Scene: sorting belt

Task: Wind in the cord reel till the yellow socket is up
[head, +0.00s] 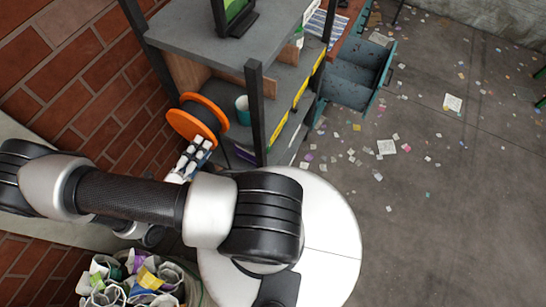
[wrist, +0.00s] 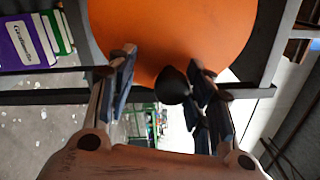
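The cord reel (head: 190,124) has orange discs and a dark middle, and sits at the end of the shelf unit by the brick wall. In the wrist view its orange disc (wrist: 170,28) fills the top. A black crank knob (wrist: 172,85) stands out from the disc. My gripper (head: 193,155) is at the near side of the reel; in the wrist view my gripper (wrist: 162,62) has its fingers apart, the knob between them. The knob is close to the right finger, with a gap to the left one. I cannot make out the yellow socket.
The grey shelf unit (head: 205,38) holds a teal mug (head: 243,110) close to the reel. A dark post (head: 256,110) stands right of it. A teal drawer (head: 350,85) stands open; paper scraps litter the floor.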

